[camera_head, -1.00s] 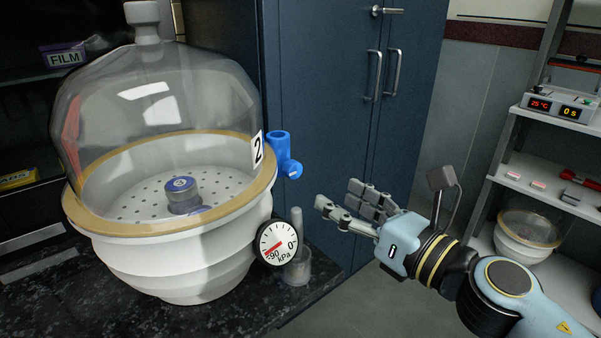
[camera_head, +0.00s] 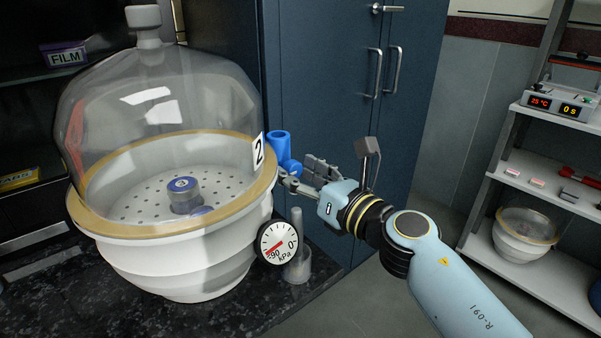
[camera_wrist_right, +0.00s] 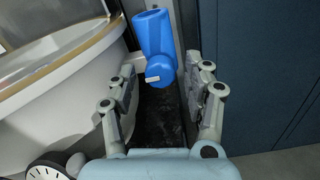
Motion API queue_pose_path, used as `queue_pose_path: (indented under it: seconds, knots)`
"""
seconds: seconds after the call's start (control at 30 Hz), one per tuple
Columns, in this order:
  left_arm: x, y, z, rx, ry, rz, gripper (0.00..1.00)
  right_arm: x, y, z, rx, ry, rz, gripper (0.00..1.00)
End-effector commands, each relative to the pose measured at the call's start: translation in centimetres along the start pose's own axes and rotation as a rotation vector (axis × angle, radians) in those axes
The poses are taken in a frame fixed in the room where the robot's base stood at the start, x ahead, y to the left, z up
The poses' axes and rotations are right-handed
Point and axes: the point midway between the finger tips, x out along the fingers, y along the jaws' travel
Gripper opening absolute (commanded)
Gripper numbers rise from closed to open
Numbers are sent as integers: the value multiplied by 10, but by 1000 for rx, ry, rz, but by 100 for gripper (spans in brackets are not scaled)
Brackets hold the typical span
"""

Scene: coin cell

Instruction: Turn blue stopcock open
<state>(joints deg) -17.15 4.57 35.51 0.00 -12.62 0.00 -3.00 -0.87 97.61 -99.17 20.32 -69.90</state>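The blue stopcock (camera_head: 280,148) sticks out from the right side of the glass desiccator (camera_head: 165,110), beside the label "2". In the right wrist view the stopcock (camera_wrist_right: 155,45) has a round knob with a white mark (camera_wrist_right: 153,79), which lies nearly level. My right gripper (camera_head: 290,178) is at the knob from the right in the head view. In the wrist view its two fingers (camera_wrist_right: 160,90) stand apart on either side below the knob, with a gap to each. It is open and empty. My left gripper is not in view.
The desiccator stands on a dark speckled counter (camera_head: 240,314). Blue cabinet doors (camera_head: 330,90) rise behind. A white shelf (camera_head: 545,185) stands at the right.

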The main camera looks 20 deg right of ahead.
Motion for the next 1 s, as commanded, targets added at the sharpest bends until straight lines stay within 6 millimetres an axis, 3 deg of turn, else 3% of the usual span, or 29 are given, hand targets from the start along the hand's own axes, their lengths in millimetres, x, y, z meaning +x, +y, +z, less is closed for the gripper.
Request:
queue_pose_path:
  seconds: [0.03,0.37,0.67,1.0]
  knots:
    - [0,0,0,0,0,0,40,0,0,0,0,0,0,43]
    - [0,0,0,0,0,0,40,0,0,0,0,0,0,0]
    - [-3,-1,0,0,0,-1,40,0,0,1,32,0,0,0]
    - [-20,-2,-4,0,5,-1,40,0,0,3,243,0,-1,0]
